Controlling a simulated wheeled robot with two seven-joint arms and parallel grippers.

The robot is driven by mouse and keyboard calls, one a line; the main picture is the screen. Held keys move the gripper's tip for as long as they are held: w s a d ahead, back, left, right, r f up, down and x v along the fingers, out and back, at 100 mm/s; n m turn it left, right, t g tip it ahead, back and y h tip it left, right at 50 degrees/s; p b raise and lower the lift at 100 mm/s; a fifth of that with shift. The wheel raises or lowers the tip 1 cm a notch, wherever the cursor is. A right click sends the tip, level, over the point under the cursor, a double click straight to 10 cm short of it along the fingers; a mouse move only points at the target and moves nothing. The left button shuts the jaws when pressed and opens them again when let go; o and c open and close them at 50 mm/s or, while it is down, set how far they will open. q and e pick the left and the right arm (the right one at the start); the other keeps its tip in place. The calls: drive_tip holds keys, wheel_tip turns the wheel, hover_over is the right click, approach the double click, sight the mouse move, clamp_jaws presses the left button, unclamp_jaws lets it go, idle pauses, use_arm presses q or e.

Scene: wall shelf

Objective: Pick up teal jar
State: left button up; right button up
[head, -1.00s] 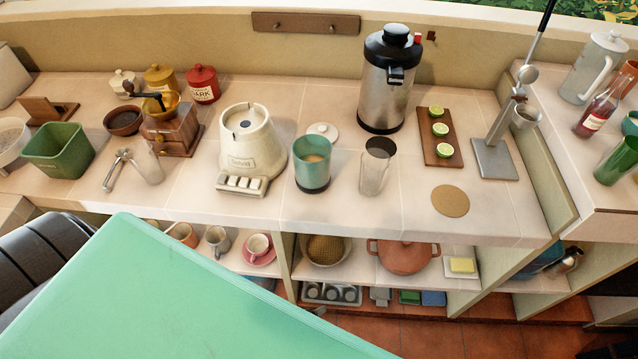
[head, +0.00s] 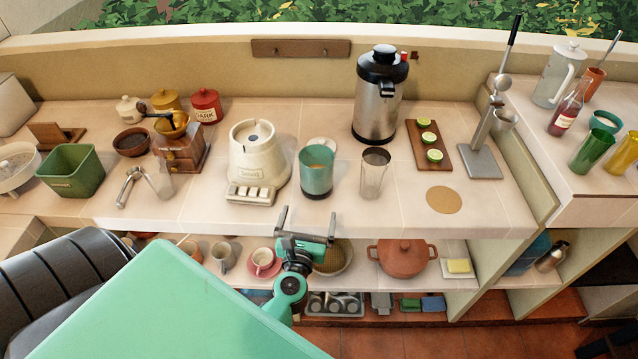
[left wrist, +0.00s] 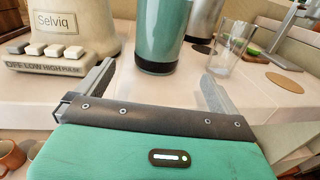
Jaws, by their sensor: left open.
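The teal jar (head: 316,172) stands upright on the tiled counter, between the cream blender base and a clear glass. It is open at the top with something tan inside. In the left wrist view the jar (left wrist: 163,35) is straight ahead, beyond the fingers, with its top cut off. My left gripper (head: 308,222) is open and empty at the counter's front edge, just in front of the jar and apart from it. Its two fingers (left wrist: 155,82) are spread wide, with the jar between their directions. My right gripper is not in view.
The cream blender base (head: 258,165) stands left of the jar and the clear glass (head: 374,172) close on its right. A white lid (head: 322,145) lies behind it. A steel airpot (head: 378,100) stands farther back. Below the counter, a shelf holds an orange pot (head: 402,257).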

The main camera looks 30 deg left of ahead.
sight(314, 189)
use_arm(q)
drive_tip(key=p+x, duration=0.2)
drive_tip(key=x, duration=0.5)
drive_tip(key=shift+w+a, duration=0.1)
drive_tip(key=shift+w, duration=0.05)
drive_tip(key=shift+p+x, duration=0.95)
drive_tip(key=shift+x, duration=2.25)
drive_tip(key=c, duration=1.4)
drive_tip(key=shift+o, duration=0.2)
drive_tip(key=shift+r, duration=0.2)
